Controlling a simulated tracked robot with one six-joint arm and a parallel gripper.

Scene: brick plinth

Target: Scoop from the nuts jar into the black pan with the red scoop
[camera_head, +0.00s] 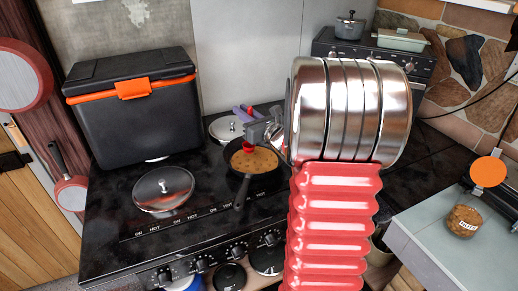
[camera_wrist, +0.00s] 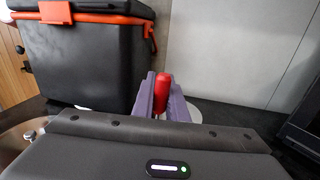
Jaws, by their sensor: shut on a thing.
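My gripper (camera_head: 243,116), with purple fingers, is over the stove at the back, above the black pan's far side. It is shut on the red scoop (camera_wrist: 161,94), whose red handle stands between the fingers in the wrist view. In the head view a little red of it shows above the pan, and its bowl cannot be made out. The black pan (camera_head: 241,193) sits on the stove with its handle toward me; its inside looks brown, and I cannot tell whether that is nuts. The nuts jar (camera_head: 463,221), brown with a pale label, stands on the grey counter at right.
My silver and red arm hides much of the stove's right side. A black cooler with an orange latch (camera_head: 134,90) stands behind at left. A lidded pot (camera_head: 163,190) is at the stove's front left, and another lid (camera_head: 226,128) is behind the pan.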

